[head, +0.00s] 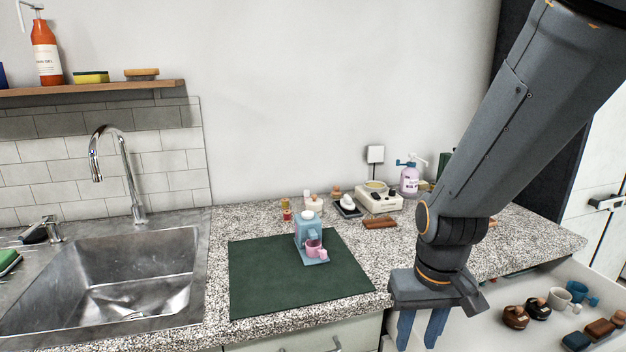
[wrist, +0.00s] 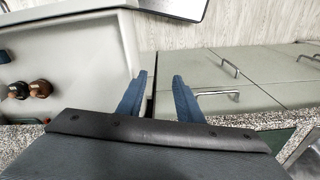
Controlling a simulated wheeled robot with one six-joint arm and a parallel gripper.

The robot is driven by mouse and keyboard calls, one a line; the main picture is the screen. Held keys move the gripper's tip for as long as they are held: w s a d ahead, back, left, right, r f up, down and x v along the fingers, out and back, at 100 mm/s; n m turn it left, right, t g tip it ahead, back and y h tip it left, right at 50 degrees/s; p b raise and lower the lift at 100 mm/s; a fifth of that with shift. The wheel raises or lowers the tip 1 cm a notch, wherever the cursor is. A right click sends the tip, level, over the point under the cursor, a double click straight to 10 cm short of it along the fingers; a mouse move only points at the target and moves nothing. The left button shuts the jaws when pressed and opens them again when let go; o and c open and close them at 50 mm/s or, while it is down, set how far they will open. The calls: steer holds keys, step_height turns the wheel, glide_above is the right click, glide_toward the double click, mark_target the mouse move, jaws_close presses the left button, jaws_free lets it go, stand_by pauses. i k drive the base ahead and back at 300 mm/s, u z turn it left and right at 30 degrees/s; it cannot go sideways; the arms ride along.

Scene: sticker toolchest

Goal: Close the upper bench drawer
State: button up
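The open bench drawer (head: 500,325) is pulled out under the countertop at the right of the head view. It holds dark and brown small items, a grey cup (head: 558,298) and a blue cup (head: 577,291). In the wrist view the drawer (wrist: 85,50) fills the left side. My gripper (head: 420,343) points down by the drawer's left side, at the counter's front edge. Its two blue fingers stand apart with nothing between them. In the wrist view the gripper (wrist: 160,78) has its left finger by the drawer's side wall; whether they touch, I cannot tell.
A granite countertop (head: 350,240) bears a green mat (head: 260,285) with a blue coffee machine (head: 308,235). A steel sink (head: 110,285) lies at the left. Shut cabinet fronts with bar handles (wrist: 218,95) line the right of the wrist view. The floor (wrist: 240,20) beyond looks mostly clear.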

mark_target(486, 331)
steer(key=z, duration=0.35)
steer(key=k, duration=0.55)
steer(key=z, duration=1.35)
steer(key=i, duration=1.05)
steer(key=u, duration=0.75)
